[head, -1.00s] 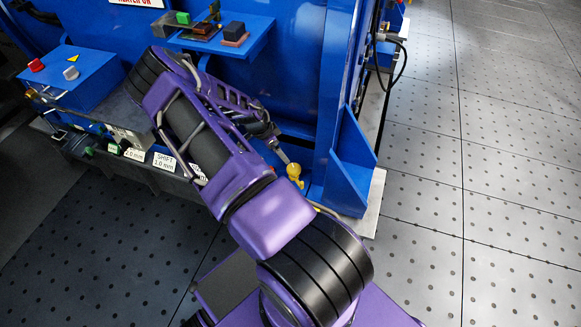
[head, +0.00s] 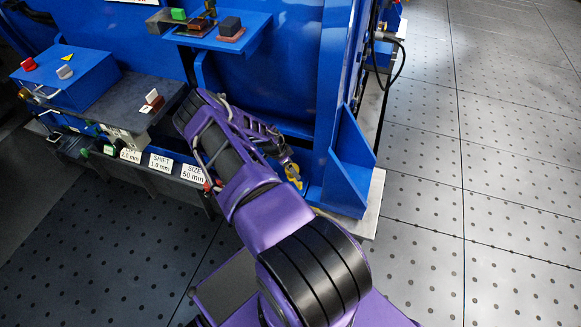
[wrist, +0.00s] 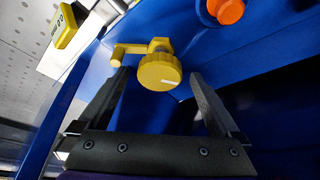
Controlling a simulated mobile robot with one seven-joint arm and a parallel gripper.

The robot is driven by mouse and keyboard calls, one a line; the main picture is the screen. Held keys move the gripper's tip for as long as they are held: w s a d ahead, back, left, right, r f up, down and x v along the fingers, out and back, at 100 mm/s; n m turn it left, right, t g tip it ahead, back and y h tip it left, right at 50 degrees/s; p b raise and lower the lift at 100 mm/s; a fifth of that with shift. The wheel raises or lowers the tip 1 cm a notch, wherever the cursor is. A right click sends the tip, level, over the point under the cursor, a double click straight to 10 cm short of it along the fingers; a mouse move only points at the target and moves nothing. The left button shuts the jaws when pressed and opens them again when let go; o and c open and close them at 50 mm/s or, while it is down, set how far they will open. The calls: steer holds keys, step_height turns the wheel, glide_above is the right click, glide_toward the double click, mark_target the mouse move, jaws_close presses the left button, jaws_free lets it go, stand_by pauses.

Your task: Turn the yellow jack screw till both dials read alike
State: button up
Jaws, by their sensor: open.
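The yellow jack screw (wrist: 160,71) shows in the wrist view as a round knurled knob with a white mark and a small crank arm to its left. It stands between and just beyond the tips of my open gripper (wrist: 155,78), whose left finger is close to the crank arm. I cannot tell whether they touch. In the head view the jack screw (head: 292,172) is at the foot of the blue frame, beside my gripper (head: 284,160). A yellow part marked 00 (wrist: 68,25) shows at the upper left of the wrist view; I cannot tell whether it is a dial. No dial reading is legible.
An orange knob (wrist: 226,10) is at the top right of the wrist view. A blue gusset (head: 348,165) stands right of the jack screw. Open perforated floor (head: 510,200) lies to the right.

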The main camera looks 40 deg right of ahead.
steer(key=c, duration=1.4)
steer(key=n+t, duration=0.1)
steer(key=n, duration=0.2)
steer(key=shift+s, duration=0.2)
steer(key=shift+n+t, duration=0.5)
steer(key=shift+n, duration=0.4)
steer(key=o, duration=1.4)
steer(key=shift+r, duration=0.15)
steer(key=p+v, duration=0.3)
steer(key=v, duration=1.4)
steer(key=shift+a, duration=0.25)
